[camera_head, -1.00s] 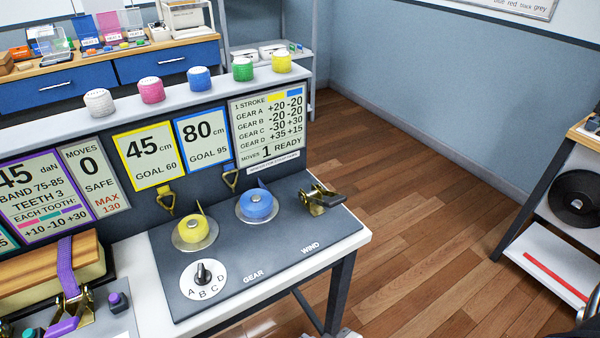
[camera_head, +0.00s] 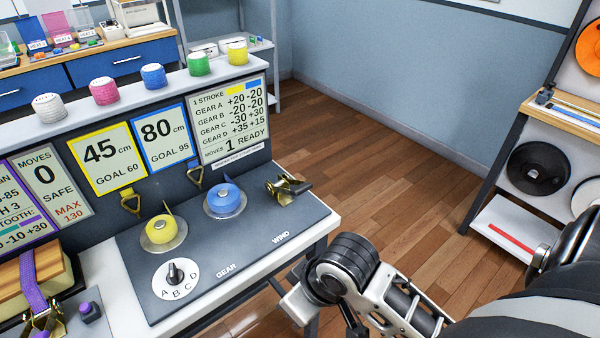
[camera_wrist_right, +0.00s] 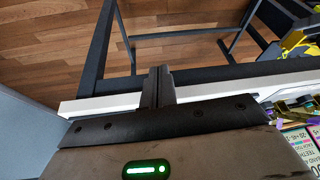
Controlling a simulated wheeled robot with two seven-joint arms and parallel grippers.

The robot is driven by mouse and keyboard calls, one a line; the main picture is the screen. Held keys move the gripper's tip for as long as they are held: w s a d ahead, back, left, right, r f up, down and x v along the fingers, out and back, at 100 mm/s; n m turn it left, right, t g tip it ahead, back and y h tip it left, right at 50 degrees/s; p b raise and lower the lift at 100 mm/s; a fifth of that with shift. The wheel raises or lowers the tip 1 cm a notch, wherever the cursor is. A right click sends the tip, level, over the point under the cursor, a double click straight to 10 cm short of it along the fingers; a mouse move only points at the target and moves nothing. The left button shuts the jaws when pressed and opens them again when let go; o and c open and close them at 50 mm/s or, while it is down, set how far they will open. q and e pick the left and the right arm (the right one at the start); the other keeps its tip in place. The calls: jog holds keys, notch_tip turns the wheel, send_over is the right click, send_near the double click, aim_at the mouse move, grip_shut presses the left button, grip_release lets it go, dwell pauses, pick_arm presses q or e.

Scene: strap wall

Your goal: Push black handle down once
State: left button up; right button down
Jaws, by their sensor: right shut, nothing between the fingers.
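The black handle (camera_head: 297,187) sits on a brass ratchet (camera_head: 280,190) at the back right of the dark panel (camera_head: 240,250), near the label WIND. It sticks out to the right, past the ratchet. My right arm comes in at the lower right of the head view, in front of the table's right end and apart from the handle. In the right wrist view my right gripper (camera_wrist_right: 158,88) is shut and empty, with its fingers near a white table edge (camera_wrist_right: 100,103). The handle cannot be made out there. My left gripper is not in view.
A blue spool (camera_head: 225,199), a yellow spool (camera_head: 160,230) and a gear dial (camera_head: 174,278) stand on the panel. The sign (camera_head: 230,120) reads 1 READY. A purple strap (camera_head: 36,285) is at left. Open floor (camera_head: 400,190) lies to the right.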

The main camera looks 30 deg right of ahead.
jog(key=w+r, duration=0.3)
jog(key=w, duration=0.2)
notch_tip(320, 180, up, 21)
jog(key=m+g+h, duration=0.1)
jog(key=m, duration=0.1)
send_over(300, 186)
jog(key=shift+s+f, duration=0.2)
jog(key=shift+s, duration=0.1)
jog(key=x, duration=0.4)
jog(key=s+x, duration=0.1)
jog(key=x, duration=0.3)
jog(key=s+x, duration=0.1)
jog(key=x, duration=0.3)
jog(key=shift+d+f+p, duration=0.3)
jog(key=shift+f, duration=0.05)
jog(key=shift+s+f, duration=0.3)
jog(key=shift+f, duration=0.15)
